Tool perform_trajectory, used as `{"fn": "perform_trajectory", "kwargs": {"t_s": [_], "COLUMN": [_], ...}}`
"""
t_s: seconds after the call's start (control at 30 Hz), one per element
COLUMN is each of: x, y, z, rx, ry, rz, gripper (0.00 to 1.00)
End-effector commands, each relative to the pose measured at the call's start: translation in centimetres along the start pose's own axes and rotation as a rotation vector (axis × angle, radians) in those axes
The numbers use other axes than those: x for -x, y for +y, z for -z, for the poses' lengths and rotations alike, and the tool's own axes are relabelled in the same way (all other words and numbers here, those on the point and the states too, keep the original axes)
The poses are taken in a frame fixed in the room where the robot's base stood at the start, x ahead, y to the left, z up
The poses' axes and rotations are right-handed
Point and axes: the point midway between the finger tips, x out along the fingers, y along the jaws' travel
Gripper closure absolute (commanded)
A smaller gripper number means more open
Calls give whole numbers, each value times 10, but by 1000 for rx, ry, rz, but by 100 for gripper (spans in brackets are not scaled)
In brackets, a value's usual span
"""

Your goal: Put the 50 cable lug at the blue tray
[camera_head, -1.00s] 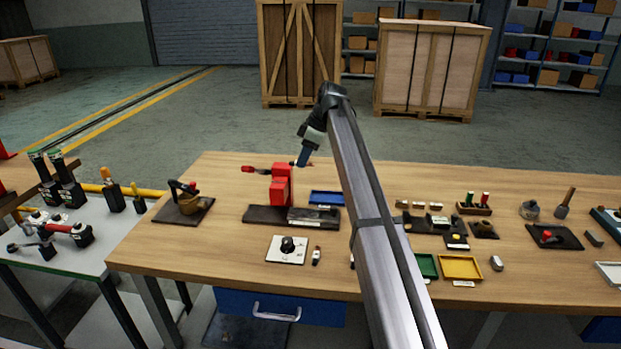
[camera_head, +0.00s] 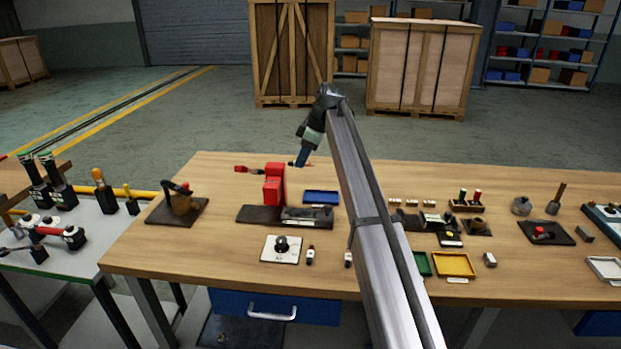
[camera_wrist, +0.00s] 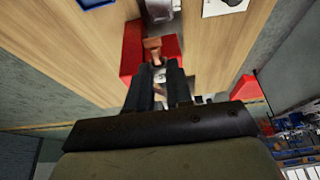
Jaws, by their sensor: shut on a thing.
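My gripper (camera_head: 302,163) is above the back of the wooden bench, just right of the red tool. In the wrist view, my gripper (camera_wrist: 159,77) is shut on a small copper-and-silver piece (camera_wrist: 152,44), which looks like the cable lug. Its far end overlaps the red tool in that view, and I cannot tell whether they touch. No size marking is readable. The blue tray (camera_head: 321,197) lies flat on the bench, nearer the front than my gripper and slightly to its right. A corner of the blue tray (camera_wrist: 95,3) shows in the wrist view.
The red tool (camera_head: 274,186) stands on a dark base (camera_head: 258,214) left of the blue tray. A white plate (camera_head: 281,256) with a knob lies in front. Green (camera_head: 422,264) and yellow trays (camera_head: 454,276) are right of my arm.

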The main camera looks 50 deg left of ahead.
Motion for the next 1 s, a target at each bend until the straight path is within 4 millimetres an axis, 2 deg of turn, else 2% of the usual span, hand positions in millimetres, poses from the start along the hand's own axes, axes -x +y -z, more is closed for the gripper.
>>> {"fn": "perform_trajectory", "kwargs": {"t_s": [0.2, 0.4, 0.5, 0.67, 1.0], "x": [-33, -68, -81, -84, -84], "y": [41, 87, 105, 120, 120], "z": [-53, -91, -98, -94, -93], "rx": [-43, -67, -59, -23, 16], "ry": [0, 0, 1, 1, 2], "rz": [-15, -25, -23, -10, 7], "gripper": [100, 100, 100, 100, 100]}}
